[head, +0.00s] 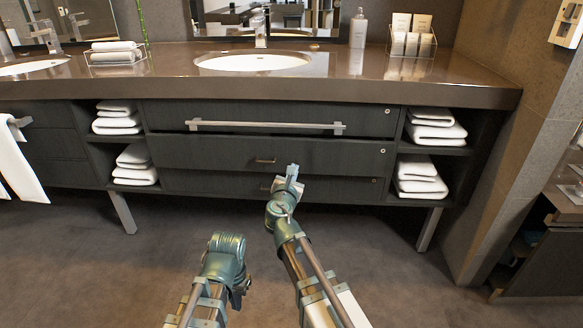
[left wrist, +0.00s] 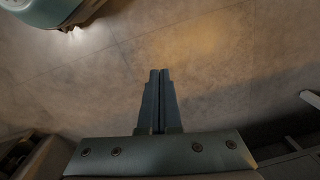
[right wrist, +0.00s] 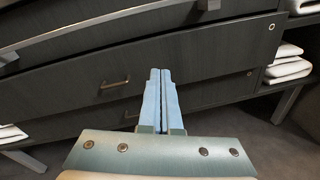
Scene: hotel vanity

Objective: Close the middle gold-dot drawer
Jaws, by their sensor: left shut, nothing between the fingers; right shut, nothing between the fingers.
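The middle drawer (head: 215,153) is a dark wood front with a small handle (head: 265,161), in the vanity between the top and bottom drawers. It seems to stand slightly forward of the front around it. In the right wrist view the middle drawer (right wrist: 190,62) spans the picture behind the fingers, with its handle at the left. My right gripper (head: 291,171) is shut and empty, in front of the lower drawers; whether it touches one is unclear. It also shows in the right wrist view (right wrist: 161,72). My left gripper (left wrist: 157,74) is shut and empty above the floor.
The top drawer (head: 170,115) has a long rail handle (head: 265,125) sticking out. The bottom drawer (head: 220,184) is below. Open shelves with folded towels (head: 435,130) flank the drawers. Metal legs (head: 429,229) stand at both sides. The floor (head: 110,270) in front is clear.

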